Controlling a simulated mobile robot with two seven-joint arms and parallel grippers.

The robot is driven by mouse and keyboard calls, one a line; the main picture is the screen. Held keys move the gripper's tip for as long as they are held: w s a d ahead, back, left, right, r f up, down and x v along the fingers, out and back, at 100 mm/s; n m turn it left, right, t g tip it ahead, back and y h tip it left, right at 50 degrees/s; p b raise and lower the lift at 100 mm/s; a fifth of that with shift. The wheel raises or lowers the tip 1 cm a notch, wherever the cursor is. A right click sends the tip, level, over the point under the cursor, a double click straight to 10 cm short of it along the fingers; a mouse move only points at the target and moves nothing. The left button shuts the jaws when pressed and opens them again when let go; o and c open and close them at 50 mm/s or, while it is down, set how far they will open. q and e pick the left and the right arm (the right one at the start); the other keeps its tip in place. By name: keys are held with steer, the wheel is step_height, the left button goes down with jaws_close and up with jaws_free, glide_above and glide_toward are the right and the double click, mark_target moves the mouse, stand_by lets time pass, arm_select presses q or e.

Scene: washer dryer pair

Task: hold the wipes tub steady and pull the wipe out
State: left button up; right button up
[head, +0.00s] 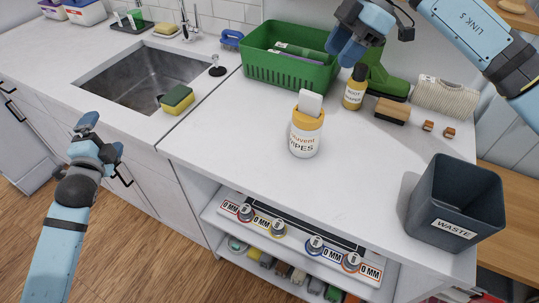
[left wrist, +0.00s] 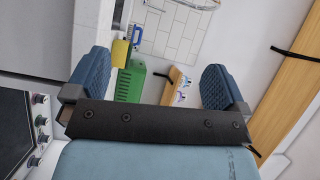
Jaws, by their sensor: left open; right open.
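The wipes tub (head: 305,134) stands upright on the white counter, white with an orange-yellow lid and a label reading "WIPES". A white wipe (head: 310,103) sticks up out of its lid. My left gripper (head: 98,137) is open and empty in front of the sink cabinets, well left of the tub and apart from it. Its two blue fingers (left wrist: 157,85) stand wide apart in the left wrist view, with nothing between them. My right gripper (head: 346,45) is open above the back of the counter, above and to the right of the tub, touching neither tub nor wipe.
A green basket (head: 290,72), a yellow bottle (head: 355,88), a brush (head: 392,111) and a green boot (head: 385,78) stand behind the tub. A grey waste bin (head: 455,200) is at the right. A sponge (head: 177,99) lies by the sink (head: 140,82). The counter before the tub is clear.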

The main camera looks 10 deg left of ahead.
arm_select(q)
steer(key=w+r+m+t, duration=0.25)
steer(key=r+m, duration=0.25)
steer(key=r, duration=0.3)
steer(key=m+g+h, duration=0.4)
steer(key=m+h, duration=0.7)
steer(key=m, duration=1.1)
glide_toward(308, 118)
steer(key=shift+t, duration=0.25)
steer(key=x, duration=0.4)
steer(key=f+x, duration=0.1)
steer(key=x, duration=0.3)
steer(key=f+x, duration=0.1)
steer(key=x, duration=0.3)
steer(key=shift+w+a, duration=0.1)
steer(key=shift+a, duration=0.25)
